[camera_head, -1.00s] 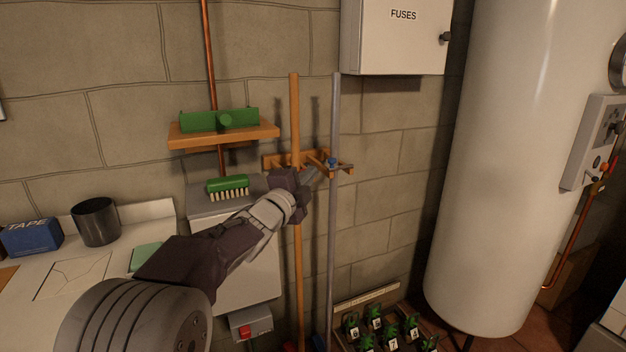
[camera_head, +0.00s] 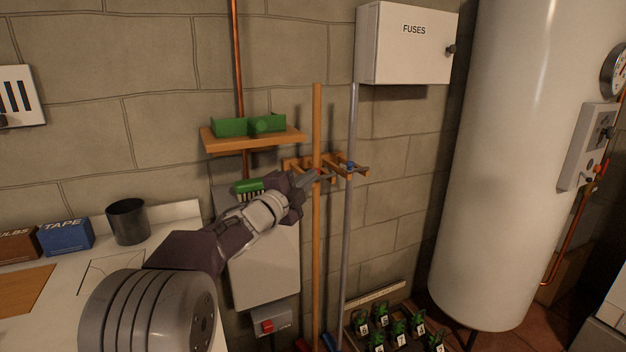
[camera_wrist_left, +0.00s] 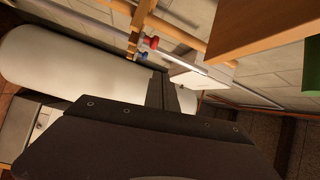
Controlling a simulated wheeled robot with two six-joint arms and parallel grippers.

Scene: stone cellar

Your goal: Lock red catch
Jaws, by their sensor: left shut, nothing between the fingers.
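A wooden wall rack (camera_head: 295,163) holds a wooden-handled pole (camera_head: 317,115) and a grey pole (camera_head: 352,125) upright. The red catch (camera_wrist_left: 151,42) shows as a small red knob on the rack in the left wrist view. The blue catch (camera_head: 350,167) sits at the grey pole; its blue knob also shows in the left wrist view (camera_wrist_left: 141,56). My left gripper (camera_head: 313,175) is shut and empty. Its tips are in front of the wooden pole, close to the red catch, which they largely cover in the head view. I cannot tell whether they touch it. My right gripper is out of view.
A wooden shelf (camera_head: 252,139) with a green tray (camera_head: 248,126) is left of the rack. A green brush (camera_head: 249,187) lies below it. The fuse box (camera_head: 408,45) hangs above right. A white tank (camera_head: 510,170) stands at right, potted plants (camera_head: 398,333) below.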

